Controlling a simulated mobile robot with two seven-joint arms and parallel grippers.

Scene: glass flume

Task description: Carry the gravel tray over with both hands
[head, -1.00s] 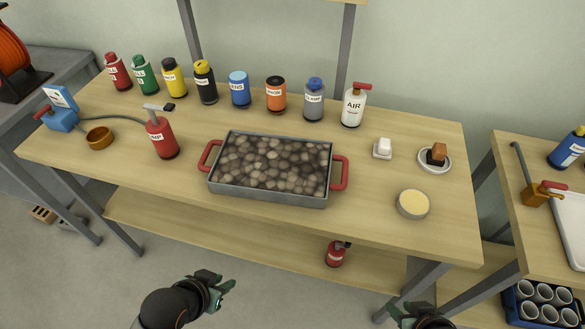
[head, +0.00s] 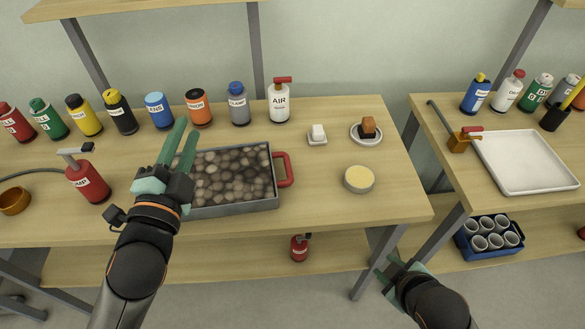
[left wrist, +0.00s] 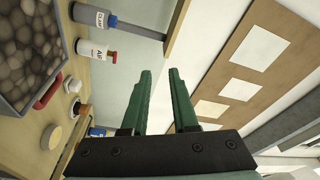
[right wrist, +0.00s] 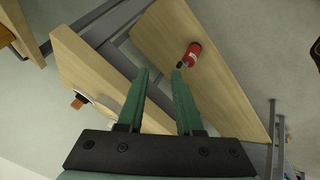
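The gravel tray (head: 235,207) is a grey metal tray full of brown-grey stones, sitting on the wooden table. Its red right handle (head: 285,169) is in plain view; its left handle is hidden behind my left gripper and arm. My left gripper (head: 183,143) is open and empty, in front of the tray's left end in the head view. The left wrist view shows its two green fingers apart (left wrist: 160,75), with the tray (left wrist: 50,65) off to the left. My right gripper (head: 385,272) is low, in front of the table and right of the tray. The right wrist view shows its fingers apart and empty (right wrist: 162,75).
Several bottles stand along the back, including a white AIR bottle (head: 279,102). A red pump bottle (head: 88,180) stands left of the tray. A white block (head: 318,133), a saucer (head: 359,139) and a round yellow-topped tin (head: 359,180) lie right. A second table holds a white tray (head: 530,165).

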